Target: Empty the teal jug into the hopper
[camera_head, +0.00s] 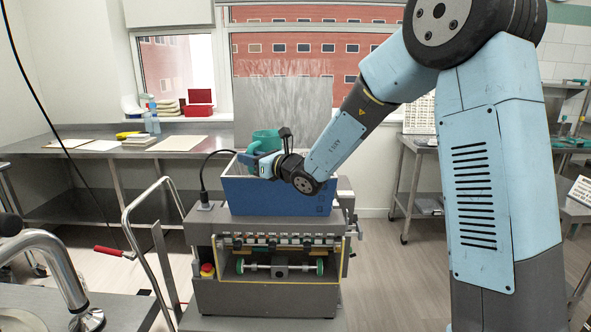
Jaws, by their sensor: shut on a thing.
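The teal jug (265,140) is at the top of the blue hopper (240,193), over its left-middle part, and looks close to upright. My gripper (268,163) is shut on the jug, reaching in from the right just above the hopper's front rim. The jug's lower part is hidden behind my gripper and wrist. The jug's contents and the inside of the hopper cannot be made out. The hopper sits on the grey depositor machine (205,240).
A steel counter (90,148) with boards and bottles runs along the back left. A red-handled lever (112,252) and a metal rail (128,228) stand left of the machine. A steel table (125,308) is at the front left. Open floor (385,245) lies right of the machine.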

